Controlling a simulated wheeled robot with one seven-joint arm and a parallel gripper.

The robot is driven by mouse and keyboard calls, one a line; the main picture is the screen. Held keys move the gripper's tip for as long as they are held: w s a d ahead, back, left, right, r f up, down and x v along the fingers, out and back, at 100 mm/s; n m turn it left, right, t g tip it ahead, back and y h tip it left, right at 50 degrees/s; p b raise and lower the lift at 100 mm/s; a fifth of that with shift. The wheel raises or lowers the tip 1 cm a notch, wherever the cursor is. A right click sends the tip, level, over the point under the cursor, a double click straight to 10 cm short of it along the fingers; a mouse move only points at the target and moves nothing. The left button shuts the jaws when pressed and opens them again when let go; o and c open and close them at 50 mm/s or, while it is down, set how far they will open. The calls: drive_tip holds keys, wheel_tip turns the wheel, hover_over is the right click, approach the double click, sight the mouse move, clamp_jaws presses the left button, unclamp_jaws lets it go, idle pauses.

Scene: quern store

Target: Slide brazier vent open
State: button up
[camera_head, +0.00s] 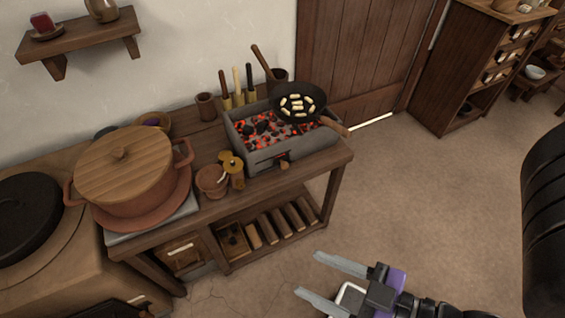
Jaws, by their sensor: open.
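The brazier (240,135) is a grey rectangular box of glowing coals at the right end of a wooden bench. A dark pan (298,103) with pale pieces in it sits over its back right part. On the brazier's front face is a dark slot with a red glow. A small wooden knob (284,165) sits at this slot; it looks like the vent's handle. How far the vent is open is too small to tell. My gripper (318,274) is open and empty, low in front of the bench and right of it, well apart from the brazier.
A small pot (212,181) and a brass-coloured object (234,168) stand close left of the brazier's front. A large lidded clay pot (134,178) stands further left. The bench's lower shelf (270,238) holds wooden blocks. The floor (420,210) right of the bench is clear.

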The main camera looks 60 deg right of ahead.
drive_tip(key=shift+c, duration=0.5)
drive_tip(key=m+h+b, duration=0.7)
drive_tip(key=h+b, duration=0.3)
drive_tip(key=b, duration=0.1)
approach(286, 167)
drive_tip(key=x, duration=0.8)
drive_tip(key=shift+w+d+b, duration=0.1)
drive_tip(key=shift+w+b, duration=0.05)
drive_tip(key=shift+b, duration=0.25)
